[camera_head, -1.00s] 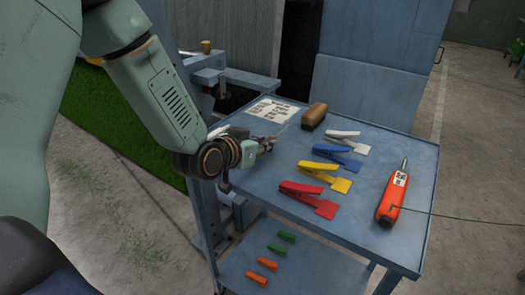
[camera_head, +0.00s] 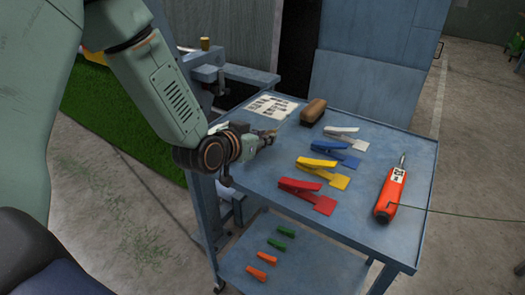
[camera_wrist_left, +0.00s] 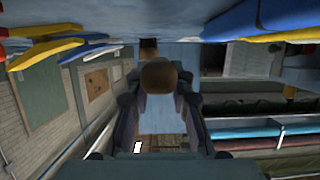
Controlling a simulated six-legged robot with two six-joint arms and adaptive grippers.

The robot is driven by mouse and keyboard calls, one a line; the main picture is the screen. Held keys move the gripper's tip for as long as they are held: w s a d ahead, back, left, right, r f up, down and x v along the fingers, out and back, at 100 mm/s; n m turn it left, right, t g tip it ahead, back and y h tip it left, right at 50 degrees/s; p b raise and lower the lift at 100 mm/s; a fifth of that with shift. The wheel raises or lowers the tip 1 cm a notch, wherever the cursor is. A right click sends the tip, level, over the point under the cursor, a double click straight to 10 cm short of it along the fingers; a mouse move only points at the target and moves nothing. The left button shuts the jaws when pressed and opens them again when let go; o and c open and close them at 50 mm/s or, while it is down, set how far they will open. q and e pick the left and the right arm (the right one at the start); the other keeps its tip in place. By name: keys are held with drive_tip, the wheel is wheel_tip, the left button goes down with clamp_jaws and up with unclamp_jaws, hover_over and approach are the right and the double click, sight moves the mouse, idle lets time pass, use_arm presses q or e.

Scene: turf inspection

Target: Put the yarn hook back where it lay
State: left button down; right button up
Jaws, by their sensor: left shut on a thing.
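My left gripper (camera_head: 266,137) is over the back left part of the blue cart top (camera_head: 250,178), close to the printed sheet. In the left wrist view its fingers (camera_wrist_left: 158,103) are shut on a brown rounded thing (camera_wrist_left: 158,77), seemingly the handle of the yarn hook. The rest of the hook is not clear in either view. I cannot tell whether the held thing touches the cart top. My right gripper is not in view.
A printed sheet (camera_head: 270,107) and a brown brush (camera_head: 314,111) lie at the back. White (camera_head: 346,138), blue and yellow (camera_head: 325,171), and red (camera_head: 306,193) clips lie to the right. An orange tester (camera_head: 391,195) lies near the right edge. Small clips lie on the lower shelf (camera_head: 300,265).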

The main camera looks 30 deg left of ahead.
sight(263, 158)
use_arm(q)
wheel_tip(263, 158, down, 3)
drive_tip(key=shift+s+d+f+b, duration=0.1)
drive_tip(key=shift+s+b, duration=0.05)
drive_tip(key=shift+b, duration=0.25)
drive_tip(key=shift+f, duration=0.2)
drive_tip(key=shift+w, duration=0.2)
drive_tip(key=shift+s+f, duration=0.1)
drive_tip(key=c, duration=1.5)
unclamp_jaws()
drive_tip(key=o, duration=0.3)
drive_tip(key=shift+f, duration=0.1)
